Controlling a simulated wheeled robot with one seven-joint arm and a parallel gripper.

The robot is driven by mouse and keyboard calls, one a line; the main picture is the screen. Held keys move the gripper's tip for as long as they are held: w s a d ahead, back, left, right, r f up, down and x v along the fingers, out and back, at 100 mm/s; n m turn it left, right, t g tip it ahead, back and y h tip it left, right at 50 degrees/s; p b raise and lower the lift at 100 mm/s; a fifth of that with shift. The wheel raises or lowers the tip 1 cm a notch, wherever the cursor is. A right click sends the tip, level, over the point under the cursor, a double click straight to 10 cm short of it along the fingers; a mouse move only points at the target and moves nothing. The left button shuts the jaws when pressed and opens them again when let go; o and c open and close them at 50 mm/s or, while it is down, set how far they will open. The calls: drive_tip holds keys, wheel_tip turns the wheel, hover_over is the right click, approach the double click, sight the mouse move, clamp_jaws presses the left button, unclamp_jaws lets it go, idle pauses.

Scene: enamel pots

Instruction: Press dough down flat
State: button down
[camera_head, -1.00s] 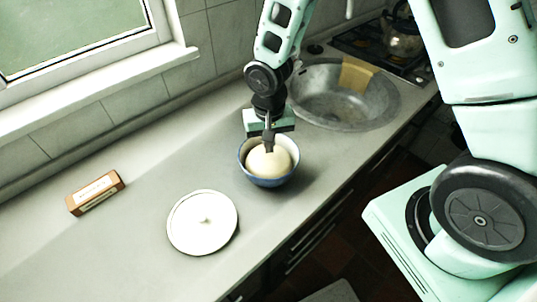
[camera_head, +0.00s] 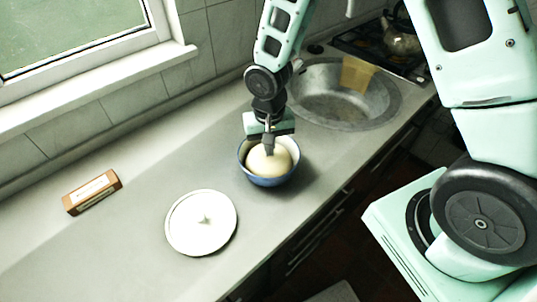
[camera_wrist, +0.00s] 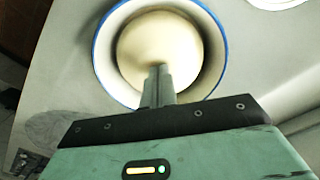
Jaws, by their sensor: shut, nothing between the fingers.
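The pale, rounded dough (camera_head: 268,163) sits in a blue enamel bowl (camera_head: 270,182) on the counter. The dough stands up as a dome near the rim. My gripper (camera_head: 268,149) is shut and empty, pointing down over the bowl, its fingertips at the top of the dough. In the wrist view my gripper (camera_wrist: 158,75) overlaps the near part of the dough (camera_wrist: 150,42), inside the blue-rimmed bowl (camera_wrist: 102,60). The fingertips look to be touching the dough, but I cannot tell how far they press in.
A white lid (camera_head: 201,222) with a knob lies on the counter left of the bowl. A brown box (camera_head: 92,192) lies farther left. A metal sink (camera_head: 345,112) with a yellowish cloth (camera_head: 357,73) is behind to the right. The counter (camera_head: 120,245) between is clear.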

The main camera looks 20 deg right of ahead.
drive_tip(key=shift+f+b, duration=1.2)
drive_tip(key=shift+f, duration=0.3)
drive_tip(key=shift+r, duration=0.1)
idle(0.5)
drive_tip(key=shift+r+p, duration=3.25)
drive_tip(key=shift+r, duration=0.75)
